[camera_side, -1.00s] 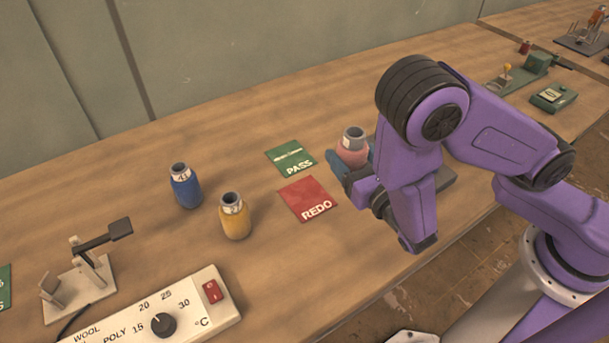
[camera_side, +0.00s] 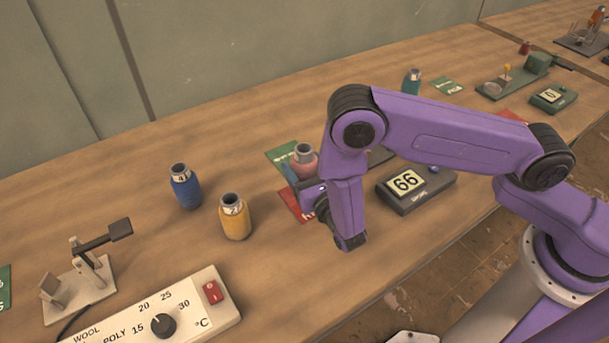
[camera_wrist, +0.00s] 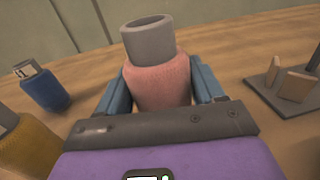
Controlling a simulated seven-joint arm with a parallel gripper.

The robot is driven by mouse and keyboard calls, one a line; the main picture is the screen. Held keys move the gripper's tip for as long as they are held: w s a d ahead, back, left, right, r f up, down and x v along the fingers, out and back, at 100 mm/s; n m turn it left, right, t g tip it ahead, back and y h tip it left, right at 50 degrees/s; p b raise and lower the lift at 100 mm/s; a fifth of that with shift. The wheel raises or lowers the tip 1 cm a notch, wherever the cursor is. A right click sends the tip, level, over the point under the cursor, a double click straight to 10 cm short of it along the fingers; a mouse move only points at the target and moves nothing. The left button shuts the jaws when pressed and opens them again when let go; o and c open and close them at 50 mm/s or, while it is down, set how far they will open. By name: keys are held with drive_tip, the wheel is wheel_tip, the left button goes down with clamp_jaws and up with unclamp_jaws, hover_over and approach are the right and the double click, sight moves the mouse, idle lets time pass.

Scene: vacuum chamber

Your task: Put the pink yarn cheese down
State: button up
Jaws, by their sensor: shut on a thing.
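The pink yarn cheese (camera_side: 304,163) is wound on a grey tube and stands upright between the blue fingers of my gripper (camera_side: 291,173). In the wrist view the pink yarn cheese (camera_wrist: 158,80) fills the space between both fingers, and my gripper (camera_wrist: 160,92) is shut on it. In the side view it is over the area of the green PASS card (camera_side: 283,154) and the red REDO card (camera_side: 291,205), both partly covered by my gripper and arm. I cannot tell whether its base touches anything.
A blue yarn cheese (camera_side: 186,188) and a yellow one (camera_side: 235,219) stand to the left. A device reading 66 (camera_side: 414,186) is right of my gripper. A teal cheese (camera_side: 412,81) stands farther back. A control box (camera_side: 190,305) and a small stand (camera_side: 80,285) are at front left.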

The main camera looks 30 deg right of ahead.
sight(304, 177)
drive_tip(key=shift+f, duration=1.35)
drive_tip(key=shift+f, duration=0.15)
drive_tip(key=o, duration=1.2)
